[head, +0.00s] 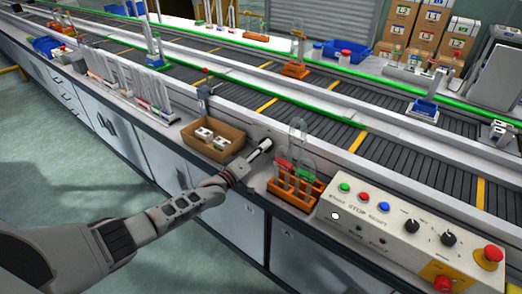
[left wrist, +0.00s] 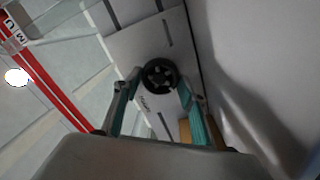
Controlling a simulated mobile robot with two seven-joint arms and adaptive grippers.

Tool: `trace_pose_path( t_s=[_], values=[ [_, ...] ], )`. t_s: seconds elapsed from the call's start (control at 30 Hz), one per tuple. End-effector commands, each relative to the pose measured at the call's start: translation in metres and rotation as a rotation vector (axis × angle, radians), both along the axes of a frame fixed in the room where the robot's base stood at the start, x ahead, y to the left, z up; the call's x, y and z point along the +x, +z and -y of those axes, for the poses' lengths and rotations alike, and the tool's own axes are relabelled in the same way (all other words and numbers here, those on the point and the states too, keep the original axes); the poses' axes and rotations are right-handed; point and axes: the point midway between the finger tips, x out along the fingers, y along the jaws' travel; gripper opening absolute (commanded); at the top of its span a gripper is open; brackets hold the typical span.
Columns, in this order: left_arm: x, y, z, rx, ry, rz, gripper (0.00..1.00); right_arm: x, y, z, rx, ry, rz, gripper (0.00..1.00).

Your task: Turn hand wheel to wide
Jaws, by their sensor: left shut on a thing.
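The hand wheel (left wrist: 160,77) is a small black spoked wheel on a pale grey panel in the left wrist view. My left gripper (left wrist: 161,84) has its two teal-sided fingers on either side of the wheel's rim and is shut on it. In the head view the left gripper (head: 247,163) reaches in from the left at the bench front, between a cardboard box and an orange rack. The wheel is too small and covered to make out there. Lettering beside the wheel is too blurred to read. My right gripper is not in view.
The cardboard box (head: 213,138) with white parts stands left of the gripper. The orange rack (head: 293,189) with glass tubes stands close on its right. A control panel (head: 402,232) with buttons and knobs is farther right. The conveyor (head: 310,122) runs behind.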

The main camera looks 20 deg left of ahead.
Motion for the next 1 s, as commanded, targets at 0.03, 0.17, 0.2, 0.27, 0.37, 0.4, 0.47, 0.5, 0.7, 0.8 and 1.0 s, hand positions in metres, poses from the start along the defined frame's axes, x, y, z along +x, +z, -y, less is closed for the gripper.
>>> trace_pose_path(
  t_s=[0.03, 0.17, 0.2, 0.27, 0.37, 0.4, 0.47, 0.5, 0.7, 0.8, 1.0],
  values=[
    [0.0, 0.001, 0.0, -0.007, 0.0, 0.0, 0.2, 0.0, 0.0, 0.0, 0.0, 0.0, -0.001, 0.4],
    [0.0, 0.001, 0.0, -0.008, 0.0, 0.0, 0.2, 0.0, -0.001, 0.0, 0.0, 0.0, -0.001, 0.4],
    [0.0, 0.001, 0.0, -0.008, 0.0, 0.0, 0.2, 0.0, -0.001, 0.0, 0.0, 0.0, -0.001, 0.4],
    [0.0, 0.001, 0.0, -0.008, 0.0, 0.0, 0.2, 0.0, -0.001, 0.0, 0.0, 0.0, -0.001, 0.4],
    [0.0, 0.001, 0.0, -0.008, 0.0, 0.0, 0.44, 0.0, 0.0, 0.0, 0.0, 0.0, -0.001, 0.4],
    [0.0, 0.001, 0.0, -0.008, 0.0, 0.0, 0.54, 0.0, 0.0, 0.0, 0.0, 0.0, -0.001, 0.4],
    [0.0, 0.001, 0.0, -0.008, 0.0, 0.0, 0.58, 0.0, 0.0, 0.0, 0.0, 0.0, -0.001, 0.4],
    [0.0, 0.001, 0.0, -0.007, 0.0, -0.001, 0.58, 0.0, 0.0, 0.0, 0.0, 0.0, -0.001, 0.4],
    [0.0, 0.0, 0.0, -0.005, 0.0, -0.001, 0.58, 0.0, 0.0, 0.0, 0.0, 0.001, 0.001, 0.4],
    [-0.001, 0.0, 0.0, -0.005, 0.001, -0.001, 0.58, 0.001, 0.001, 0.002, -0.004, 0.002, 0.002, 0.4],
    [-0.017, -0.003, -0.007, -0.007, 0.0, -0.004, 0.58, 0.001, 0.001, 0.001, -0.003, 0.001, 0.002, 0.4]
  ],
)
